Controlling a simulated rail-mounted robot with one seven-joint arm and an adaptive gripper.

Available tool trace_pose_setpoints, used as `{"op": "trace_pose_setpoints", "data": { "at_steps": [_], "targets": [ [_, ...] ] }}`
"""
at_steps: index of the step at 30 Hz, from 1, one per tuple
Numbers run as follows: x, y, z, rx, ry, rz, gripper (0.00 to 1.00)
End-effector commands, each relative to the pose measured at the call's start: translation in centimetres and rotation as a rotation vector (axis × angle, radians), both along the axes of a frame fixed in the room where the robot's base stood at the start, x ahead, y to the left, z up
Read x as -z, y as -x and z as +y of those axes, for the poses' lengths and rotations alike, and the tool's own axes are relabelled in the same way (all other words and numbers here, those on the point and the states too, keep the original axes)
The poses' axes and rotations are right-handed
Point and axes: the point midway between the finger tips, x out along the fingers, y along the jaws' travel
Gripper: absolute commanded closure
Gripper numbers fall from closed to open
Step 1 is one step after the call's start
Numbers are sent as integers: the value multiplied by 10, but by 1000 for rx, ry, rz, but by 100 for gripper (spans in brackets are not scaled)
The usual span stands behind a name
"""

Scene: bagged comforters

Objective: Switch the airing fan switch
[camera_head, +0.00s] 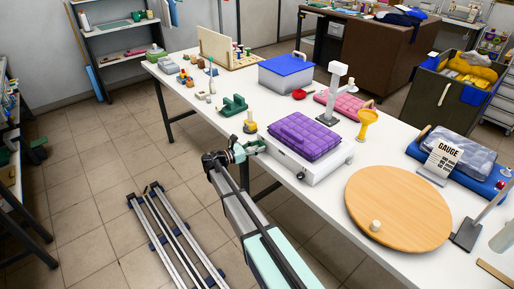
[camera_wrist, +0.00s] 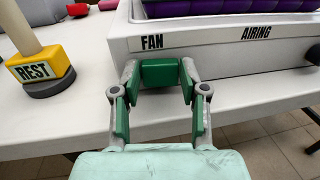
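The white airing box (camera_head: 312,165) stands at the table's near edge with a purple quilted bagged comforter (camera_head: 304,136) on top. In the wrist view its front panel (camera_wrist: 225,54) carries a FAN label (camera_wrist: 152,41) on the left and an AIRING label (camera_wrist: 256,33) on the right. A dark knob (camera_wrist: 314,55) sits at the panel's right.
A yellow block marked REST (camera_wrist: 40,66) stands left of the box, close to my gripper. A green clamp-like piece (camera_head: 233,105) is farther left. A yellow funnel-shaped thing (camera_head: 367,121) and a round wooden board (camera_head: 399,207) are to the right. Bare white tabletop (camera_wrist: 75,115) lies below my gripper.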

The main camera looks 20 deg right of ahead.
Motion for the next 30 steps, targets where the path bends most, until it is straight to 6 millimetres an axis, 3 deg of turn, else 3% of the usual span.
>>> {"op": "trace_pose_setpoints", "data": {
  "at_steps": [14, 20, 30],
  "targets": [
    [0, 1, 5, -2, 0, 0, 33],
    [0, 7, 31, -3, 0, 0, 33],
    [0, 23, 92, -2, 0, 0, 33]
  ]
}}
